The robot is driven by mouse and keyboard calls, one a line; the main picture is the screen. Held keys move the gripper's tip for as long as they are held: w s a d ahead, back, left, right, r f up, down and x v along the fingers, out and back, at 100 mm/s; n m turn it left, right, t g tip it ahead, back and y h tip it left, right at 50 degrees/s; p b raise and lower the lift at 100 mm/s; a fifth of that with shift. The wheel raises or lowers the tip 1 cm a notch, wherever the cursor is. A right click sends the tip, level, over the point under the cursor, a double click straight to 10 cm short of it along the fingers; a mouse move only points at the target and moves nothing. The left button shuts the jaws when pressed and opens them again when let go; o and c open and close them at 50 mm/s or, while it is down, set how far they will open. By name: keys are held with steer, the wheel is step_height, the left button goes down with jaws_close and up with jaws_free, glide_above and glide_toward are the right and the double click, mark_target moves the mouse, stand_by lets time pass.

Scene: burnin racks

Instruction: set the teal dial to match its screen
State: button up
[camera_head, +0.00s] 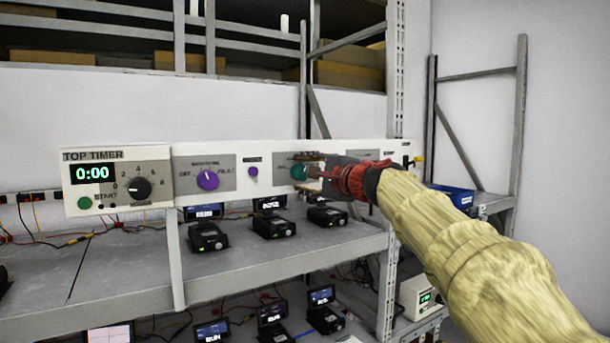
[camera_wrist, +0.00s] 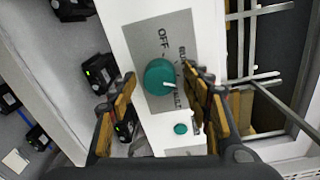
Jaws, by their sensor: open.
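The teal dial (camera_wrist: 160,77) is a round knob on a grey plate (camera_wrist: 142,42) of the white panel. It also shows in the head view (camera_head: 299,172), partly covered by the fingers. Its white pointer mark faces lower right in the wrist view, towards the side where FAULT is printed; OFF is printed above the dial. My gripper (camera_wrist: 161,80) is open, with its tan-padded fingers on either side of the dial; contact cannot be told. It shows at the panel in the head view (camera_head: 309,171). I cannot tell which screen belongs to the dial, or read it.
A purple dial (camera_head: 207,180), a small purple button (camera_head: 253,171) and a top timer reading 0:00 (camera_head: 93,173) sit left along the panel. A small teal button (camera_wrist: 180,128) is near the dial. Black devices (camera_head: 272,226) stand on the shelf below. A rack post (camera_head: 396,70) rises behind my arm.

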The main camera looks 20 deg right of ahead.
steer(key=shift+s, duration=0.1)
steer(key=v, duration=1.1)
steer(key=shift+s+d, duration=0.15)
steer(key=shift+s, duration=0.2)
steer(key=shift+r, duration=0.1)
steer(key=s+f+n+g+h, duration=0.1)
steer(key=s+f+n+g, duration=0.15)
steer(key=f, duration=0.75)
steer(key=s+f+n+g, duration=0.2)
steer(key=f+n+g, duration=0.1)
steer(key=f, duration=0.6)
steer(key=s+a+f+n+g+h+b, duration=0.1)
steer(key=s+a+f+n+g+b, duration=0.1)
steer(key=s+f, duration=0.7)
steer(key=s+a+f+n+g+h+b, duration=0.1)
steer(key=s+f+n+b, duration=0.4)
steer(key=s+f, duration=0.5)
steer(key=s+a+f+n+g+h+b, duration=0.1)
steer(key=s+a+f+n+g+b, duration=0.2)
steer(key=f, duration=1.6)
steer(key=s+n+b, duration=0.1)
steer(key=s+b, duration=0.2)
steer(key=s, duration=0.4)
steer(key=shift+f+h, duration=0.15)
steer(key=shift+h, duration=0.25)
